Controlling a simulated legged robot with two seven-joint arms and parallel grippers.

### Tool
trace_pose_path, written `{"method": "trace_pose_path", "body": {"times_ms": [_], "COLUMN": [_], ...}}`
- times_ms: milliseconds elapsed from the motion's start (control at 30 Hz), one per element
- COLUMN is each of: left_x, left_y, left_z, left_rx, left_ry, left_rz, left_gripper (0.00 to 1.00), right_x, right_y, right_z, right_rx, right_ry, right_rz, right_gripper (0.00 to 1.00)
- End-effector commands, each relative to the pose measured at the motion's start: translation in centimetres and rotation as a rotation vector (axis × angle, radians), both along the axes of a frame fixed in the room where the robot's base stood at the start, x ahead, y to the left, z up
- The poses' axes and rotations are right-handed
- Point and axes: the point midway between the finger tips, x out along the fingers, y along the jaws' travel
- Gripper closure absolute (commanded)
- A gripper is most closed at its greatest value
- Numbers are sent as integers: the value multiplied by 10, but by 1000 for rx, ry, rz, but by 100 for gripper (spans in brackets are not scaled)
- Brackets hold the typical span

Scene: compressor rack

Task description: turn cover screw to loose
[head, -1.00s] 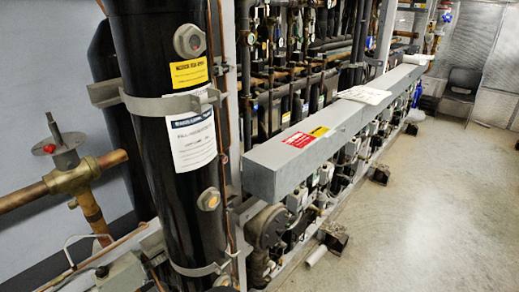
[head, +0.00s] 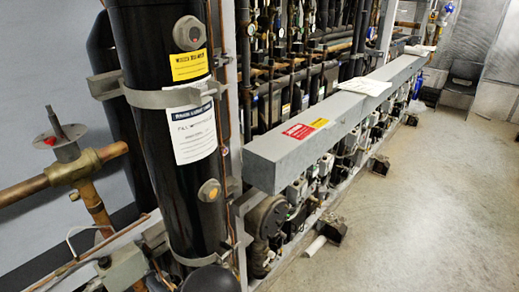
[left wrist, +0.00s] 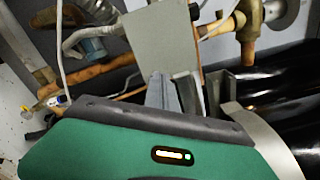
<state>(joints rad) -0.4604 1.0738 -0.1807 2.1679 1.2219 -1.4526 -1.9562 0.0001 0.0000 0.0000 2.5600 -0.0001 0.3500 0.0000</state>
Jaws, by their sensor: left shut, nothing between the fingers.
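A small grey box (head: 125,268) sits low at the left of the black cylinder in the head view, with a small dark round part (head: 104,262) on it. I cannot tell whether that part is the cover screw. A flat grey cover plate (left wrist: 160,42) shows in the left wrist view, and no screw is clear on it. My left gripper (left wrist: 171,78) points towards the plate's lower edge, its two grey fingers together and empty. I cannot tell whether they touch the plate. The green housing behind them is mine. My right gripper is not in view.
The black cylinder (head: 165,140) with a metal band stands close to my left gripper's right side. A brass valve (head: 75,172) and copper pipes are at the left. A long grey duct (head: 300,155) runs back right. The floor (head: 420,220) at right is clear.

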Motion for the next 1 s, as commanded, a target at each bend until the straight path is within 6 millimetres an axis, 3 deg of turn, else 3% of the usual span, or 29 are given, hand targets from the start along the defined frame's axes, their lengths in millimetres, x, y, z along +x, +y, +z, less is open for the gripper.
{"method": "trace_pose_path", "body": {"times_ms": [333, 1000], "left_x": [27, 31], "left_y": [32, 39], "left_z": [1, -1], "left_rx": [-1, -1], "left_ry": [-4, -12], "left_rz": [1, 5], "left_gripper": [100, 100], "right_x": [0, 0], "right_y": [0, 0], "right_z": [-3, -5], "right_rx": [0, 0], "right_ry": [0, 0], "right_rz": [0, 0], "right_gripper": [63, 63]}}
